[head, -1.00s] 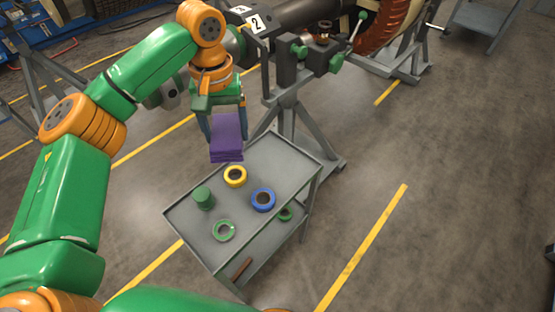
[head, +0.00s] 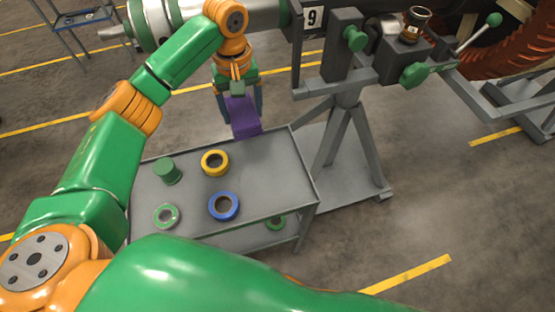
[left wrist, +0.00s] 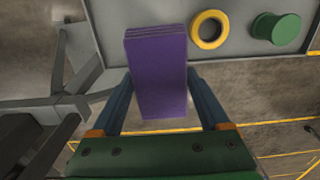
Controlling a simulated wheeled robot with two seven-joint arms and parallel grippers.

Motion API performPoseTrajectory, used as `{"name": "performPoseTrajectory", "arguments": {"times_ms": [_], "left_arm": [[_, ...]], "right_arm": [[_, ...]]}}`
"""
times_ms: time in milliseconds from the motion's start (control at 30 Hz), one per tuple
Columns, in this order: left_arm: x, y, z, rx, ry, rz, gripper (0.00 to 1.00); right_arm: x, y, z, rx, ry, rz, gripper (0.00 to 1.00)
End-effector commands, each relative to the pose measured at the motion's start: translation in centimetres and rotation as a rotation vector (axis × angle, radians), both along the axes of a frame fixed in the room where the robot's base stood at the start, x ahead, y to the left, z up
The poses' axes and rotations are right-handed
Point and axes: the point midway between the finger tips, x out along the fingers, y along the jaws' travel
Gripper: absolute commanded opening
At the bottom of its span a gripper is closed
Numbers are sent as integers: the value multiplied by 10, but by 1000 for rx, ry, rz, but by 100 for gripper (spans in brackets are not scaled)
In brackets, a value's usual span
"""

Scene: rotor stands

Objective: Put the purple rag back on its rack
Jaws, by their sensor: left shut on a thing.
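The purple rag (head: 243,113) is a folded, layered block. My left gripper (head: 242,119) is shut on it and holds it at the back edge of the grey cart (head: 262,192), apparently above the top. In the left wrist view the rag (left wrist: 158,70) sits between the two blue fingers (left wrist: 160,85), with its far end overlapping the cart's edge. I cannot make out a rack for the rag. My right gripper is out of view.
The cart top holds a green cylinder (head: 167,171), a yellow ring (head: 215,163), a blue ring (head: 223,206) and a green ring (head: 166,215). A grey rotor stand (head: 345,95) with clamp handles stands close behind, to the right.

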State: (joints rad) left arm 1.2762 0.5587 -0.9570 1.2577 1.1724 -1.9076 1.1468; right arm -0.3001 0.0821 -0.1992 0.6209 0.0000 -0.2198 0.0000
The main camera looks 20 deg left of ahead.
Motion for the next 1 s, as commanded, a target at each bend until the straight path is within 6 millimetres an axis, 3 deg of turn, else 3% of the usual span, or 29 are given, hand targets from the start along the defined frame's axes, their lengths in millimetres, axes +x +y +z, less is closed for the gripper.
{"name": "performPoseTrajectory", "arguments": {"times_ms": [133,200,467,633,967,1000], "left_arm": [[-24,-44,-19,-1,3,-11,27],[-31,-57,-40,-1,7,-7,27],[-46,-86,-80,-1,4,-2,27],[-45,-86,-110,-1,1,-1,27],[-45,-86,-112,0,1,0,27],[-45,-86,-112,0,0,0,87]], "right_arm": [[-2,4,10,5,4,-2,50],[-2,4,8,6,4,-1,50],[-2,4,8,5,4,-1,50],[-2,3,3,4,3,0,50],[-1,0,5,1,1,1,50],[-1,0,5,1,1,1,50]]}}
